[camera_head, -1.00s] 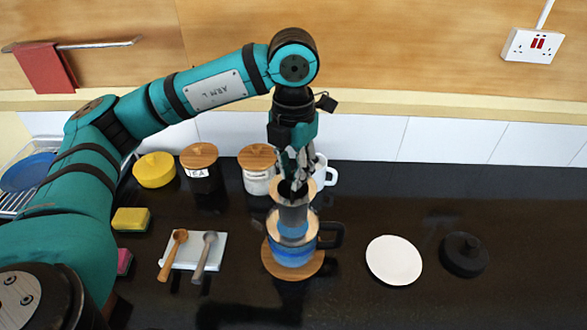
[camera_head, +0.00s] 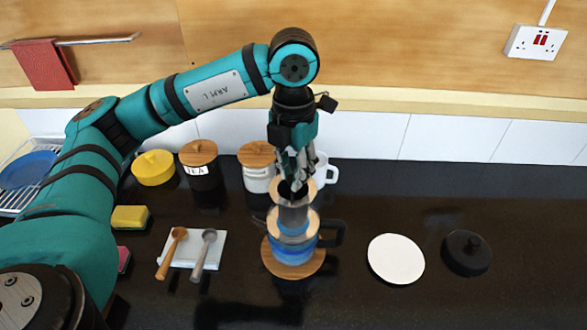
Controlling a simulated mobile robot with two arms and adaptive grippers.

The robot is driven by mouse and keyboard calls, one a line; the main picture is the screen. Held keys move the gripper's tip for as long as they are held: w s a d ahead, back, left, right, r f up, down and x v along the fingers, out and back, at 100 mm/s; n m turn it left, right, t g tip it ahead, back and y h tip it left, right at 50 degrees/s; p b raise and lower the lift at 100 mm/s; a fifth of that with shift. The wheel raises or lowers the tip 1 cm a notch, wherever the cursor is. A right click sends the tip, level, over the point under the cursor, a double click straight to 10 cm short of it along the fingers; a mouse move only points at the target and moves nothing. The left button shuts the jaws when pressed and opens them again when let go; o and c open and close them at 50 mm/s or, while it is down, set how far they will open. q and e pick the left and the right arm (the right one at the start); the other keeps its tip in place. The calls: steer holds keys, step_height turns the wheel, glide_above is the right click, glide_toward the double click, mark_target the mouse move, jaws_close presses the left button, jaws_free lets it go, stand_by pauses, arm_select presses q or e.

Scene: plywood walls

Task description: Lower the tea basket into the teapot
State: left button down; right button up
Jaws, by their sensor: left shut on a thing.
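The teapot (camera_head: 291,250) is a glass pot with a blue band, a wooden-coloured rim and a dark handle on its right. It stands on a round wooden trivet (camera_head: 268,262). The tea basket (camera_head: 294,217) is a grey cylinder with a wide tan rim at its top. It is upright over the teapot's mouth; its lower end looks to be at or just inside the opening, but I cannot tell how deep. My left gripper (camera_head: 294,188) points down from above and is shut on the top of the basket. My right gripper is out of view.
A white disc (camera_head: 396,259) and a black lid (camera_head: 466,253) lie to the right. A white rest (camera_head: 212,251) with two spoons lies to the left. Canisters (camera_head: 200,170), a yellow pot (camera_head: 153,168) and a white mug (camera_head: 325,171) stand behind. The right counter is mostly clear.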

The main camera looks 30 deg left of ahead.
arm_select(q)
steer(key=shift+f+b, duration=1.4)
steer(key=shift+f, duration=0.25)
steer(key=shift+f+b, duration=0.4)
steer(key=shift+f, duration=0.2)
steer(key=shift+f+b, duration=1.35)
steer(key=shift+b, duration=0.1)
steer(key=shift+f, duration=0.15)
steer(key=shift+f+b, duration=1.05)
steer(key=shift+b, duration=0.1)
steer(key=shift+f, duration=0.1)
